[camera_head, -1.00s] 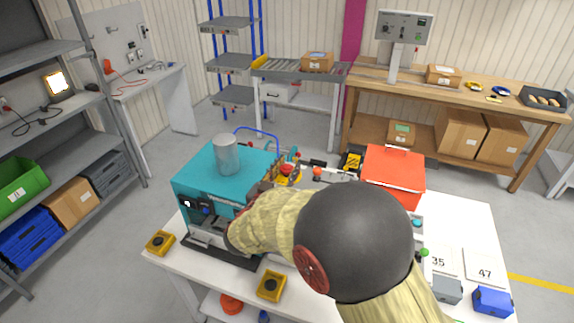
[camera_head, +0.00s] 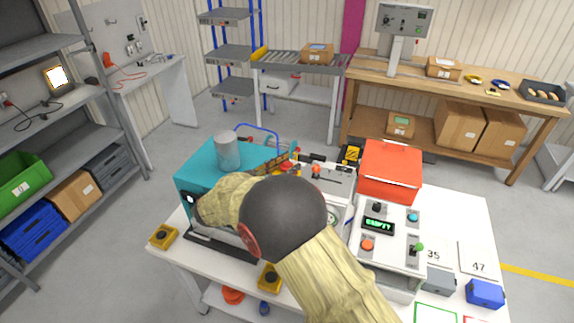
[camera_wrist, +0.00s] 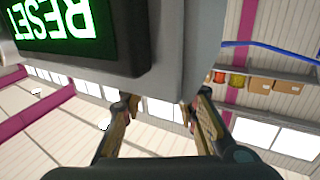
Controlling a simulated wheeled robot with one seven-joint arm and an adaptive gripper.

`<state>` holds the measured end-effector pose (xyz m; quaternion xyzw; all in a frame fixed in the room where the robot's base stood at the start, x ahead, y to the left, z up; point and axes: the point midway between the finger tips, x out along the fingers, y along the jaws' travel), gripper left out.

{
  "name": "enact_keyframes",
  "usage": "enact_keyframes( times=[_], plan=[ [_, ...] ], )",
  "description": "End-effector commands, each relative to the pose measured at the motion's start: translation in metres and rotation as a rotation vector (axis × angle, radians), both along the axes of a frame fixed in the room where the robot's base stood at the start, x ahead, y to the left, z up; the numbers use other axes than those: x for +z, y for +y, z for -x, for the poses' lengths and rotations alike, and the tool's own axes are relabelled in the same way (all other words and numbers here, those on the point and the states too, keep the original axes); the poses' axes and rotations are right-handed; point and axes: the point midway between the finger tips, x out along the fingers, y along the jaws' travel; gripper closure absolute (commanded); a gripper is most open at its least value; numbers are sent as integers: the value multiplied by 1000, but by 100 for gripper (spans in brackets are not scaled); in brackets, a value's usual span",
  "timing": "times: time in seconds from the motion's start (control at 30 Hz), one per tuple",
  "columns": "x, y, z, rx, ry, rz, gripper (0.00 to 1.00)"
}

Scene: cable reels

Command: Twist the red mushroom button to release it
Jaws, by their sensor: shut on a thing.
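A small red knob (camera_head: 286,167), likely the red mushroom button, shows partly behind my arm at the right of the teal machine (camera_head: 200,172); I cannot be sure it is the button. In the head view my gripper is hidden behind my forearm, at the machine's front. In the wrist view my gripper (camera_wrist: 164,103) has its two fingers apart, reaching up beside a grey housing. The housing carries a green RESET display (camera_wrist: 62,22), seen upside down. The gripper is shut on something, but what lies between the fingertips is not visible.
A control panel (camera_head: 392,259) with a green-lit display and knobs stands right of my arm. Behind it is a red box (camera_head: 391,172). Yellow button boxes (camera_head: 163,237) sit along the white table's front edge. Small grey and blue boxes (camera_head: 485,293) lie at the right.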

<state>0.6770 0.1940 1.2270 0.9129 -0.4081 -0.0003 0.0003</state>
Motion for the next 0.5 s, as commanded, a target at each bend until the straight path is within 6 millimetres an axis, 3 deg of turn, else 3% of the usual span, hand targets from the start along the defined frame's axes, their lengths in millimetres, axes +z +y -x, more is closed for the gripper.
enact_keyframes(
  times=[0.23,0.27,0.5],
  plan=[
    [1,0,0,2,-1,0,95],
    [1,0,0,2,-1,0,68],
    [0,0,0,2,-1,-1,55]
  ],
)
